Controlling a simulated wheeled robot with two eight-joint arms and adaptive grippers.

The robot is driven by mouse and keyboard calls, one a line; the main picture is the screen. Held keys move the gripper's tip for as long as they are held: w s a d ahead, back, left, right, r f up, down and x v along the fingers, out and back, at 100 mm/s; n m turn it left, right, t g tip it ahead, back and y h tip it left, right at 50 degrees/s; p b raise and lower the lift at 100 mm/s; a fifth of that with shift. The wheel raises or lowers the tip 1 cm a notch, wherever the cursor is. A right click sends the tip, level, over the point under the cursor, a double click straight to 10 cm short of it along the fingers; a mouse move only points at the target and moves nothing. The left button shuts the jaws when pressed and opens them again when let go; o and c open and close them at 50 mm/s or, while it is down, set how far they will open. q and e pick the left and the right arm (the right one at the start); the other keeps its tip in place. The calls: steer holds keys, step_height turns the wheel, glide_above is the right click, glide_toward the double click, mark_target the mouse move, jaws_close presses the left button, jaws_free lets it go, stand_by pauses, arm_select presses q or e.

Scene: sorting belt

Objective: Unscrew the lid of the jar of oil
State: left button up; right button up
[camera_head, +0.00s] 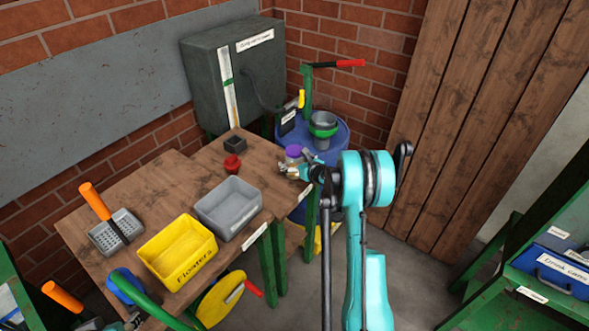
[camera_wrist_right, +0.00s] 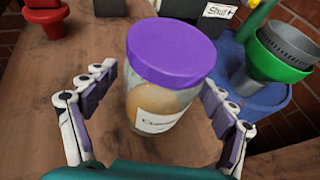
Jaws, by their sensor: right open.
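A glass jar with a purple lid (camera_wrist_right: 172,50) stands upright on the wooden table in the right wrist view. Its contents look pale orange, and its white label (camera_wrist_right: 160,122) is only partly readable. The lid sits on the jar's mouth. In the head view the purple lid (camera_head: 293,151) shows near the table's right end, with the jar body mostly hidden by my gripper. My right gripper (camera_head: 292,172) is open, its fingers on either side of the jar with visible gaps.
A red object (camera_head: 232,164), a dark box (camera_head: 235,144), a grey bin (camera_head: 229,208) and a yellow bin (camera_head: 178,252) stand on the table. A blue drum (camera_head: 329,150) with a green funnel (camera_head: 323,130) stands behind the jar, beyond the table's edge.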

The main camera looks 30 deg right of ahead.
mark_target(297, 154)
steer(key=c, duration=1.5)
steer(key=shift+r, duration=0.1)
steer(key=shift+r+p, duration=0.35)
steer(key=shift+r, duration=0.25)
step_height(297, 154, up, 3)
steer(key=shift+f+p, duration=0.1)
steer(key=shift+p, duration=0.65)
steer(key=s+d+r+p, duration=0.1)
steer(key=s+d+r, duration=0.1)
steer(key=d, duration=0.1)
steer(key=s+d+r+p, duration=0.1)
steer(key=s+d+r, duration=0.1)
steer(key=d, duration=0.1)
steer(key=s+d+r+p, duration=0.1)
steer(key=s+d+r, duration=0.2)
steer(key=shift+d, duration=0.15)
steer(key=o, duration=0.9)
steer(key=c, duration=1.2)
